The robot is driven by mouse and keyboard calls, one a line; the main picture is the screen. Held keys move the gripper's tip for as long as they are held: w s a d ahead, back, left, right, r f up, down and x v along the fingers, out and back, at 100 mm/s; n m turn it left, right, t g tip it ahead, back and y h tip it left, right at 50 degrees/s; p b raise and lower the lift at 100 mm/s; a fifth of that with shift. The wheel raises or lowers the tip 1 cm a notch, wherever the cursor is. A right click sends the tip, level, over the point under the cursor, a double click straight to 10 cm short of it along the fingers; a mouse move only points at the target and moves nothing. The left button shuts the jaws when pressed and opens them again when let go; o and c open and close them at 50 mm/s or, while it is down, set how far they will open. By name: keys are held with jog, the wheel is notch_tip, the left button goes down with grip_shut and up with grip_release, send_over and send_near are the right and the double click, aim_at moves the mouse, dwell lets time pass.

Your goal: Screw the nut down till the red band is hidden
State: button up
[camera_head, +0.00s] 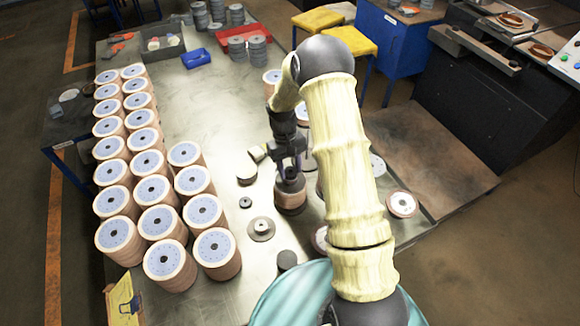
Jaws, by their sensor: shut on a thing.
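A short stack of brown flap discs (291,197) stands on the metal table, right of the middle. My gripper (290,173) points down over its centre, with its fingers shut on the small dark nut at the top of the stack. The nut is mostly hidden by the fingers. The red band cannot be made out at this size and angle. The stack looks upright.
Tall stacks of discs with blue-grey faces (152,189) fill the table's left side. A flanged metal disc (261,228), a small dark ring (245,202) and a dark cylinder (287,259) lie in front. The table's middle strip is clear.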

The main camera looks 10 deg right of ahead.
jog(key=shift+f, duration=0.1)
jog(key=o, duration=1.1)
jog(key=shift+c, duration=0.2)
jog(key=d+b+v, duration=0.1)
jog(key=b+v, duration=0.4)
jog(key=v, duration=1.2)
jog(key=shift+a+r, duration=0.25)
jog(key=shift+a, duration=0.25)
